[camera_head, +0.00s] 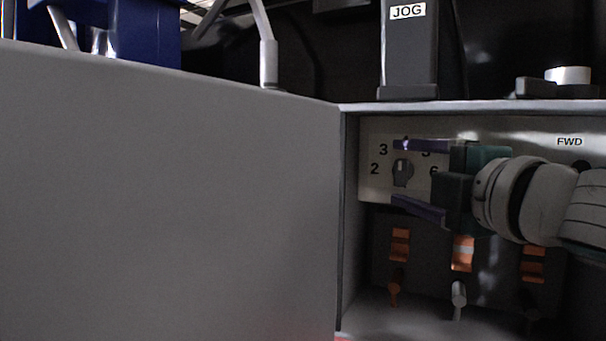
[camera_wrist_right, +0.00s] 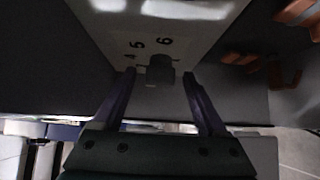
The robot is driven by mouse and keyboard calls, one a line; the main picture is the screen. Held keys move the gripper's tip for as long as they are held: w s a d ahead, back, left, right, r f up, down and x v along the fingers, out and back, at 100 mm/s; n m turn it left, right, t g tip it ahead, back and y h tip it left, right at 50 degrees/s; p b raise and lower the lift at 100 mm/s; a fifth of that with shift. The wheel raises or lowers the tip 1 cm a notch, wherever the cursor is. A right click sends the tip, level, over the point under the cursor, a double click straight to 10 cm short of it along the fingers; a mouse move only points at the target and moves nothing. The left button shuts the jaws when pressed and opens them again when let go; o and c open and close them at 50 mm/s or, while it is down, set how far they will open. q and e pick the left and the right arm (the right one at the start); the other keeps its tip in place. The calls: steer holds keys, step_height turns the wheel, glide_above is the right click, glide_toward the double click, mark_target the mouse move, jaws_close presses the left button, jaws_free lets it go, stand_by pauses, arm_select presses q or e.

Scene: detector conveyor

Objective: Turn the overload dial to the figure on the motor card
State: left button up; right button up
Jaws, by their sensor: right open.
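The overload dial (camera_head: 403,172) is a small grey knob on a pale plate (camera_head: 372,190) inside the open cabinet. The figures 2, 3, 5 and 6 show around it, and a 4 is partly hidden at the top. My right gripper (camera_head: 406,174) is open, with one purple finger above the dial and one below, both apart from it. In the right wrist view the dial (camera_wrist_right: 160,70) stands between and just beyond the open fingertips (camera_wrist_right: 158,76). The motor card is not recognizable in either view. My left gripper is not in view.
A grey door panel or wall (camera_head: 170,190) fills the left. Copper clips (camera_head: 400,245) and pegs (camera_head: 458,298) sit below the dial. A JOG box (camera_head: 410,50) stands on the cabinet top. A FWD label (camera_head: 569,142) is at the right.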

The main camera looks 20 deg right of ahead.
jaws_close()
stand_by(0.7)
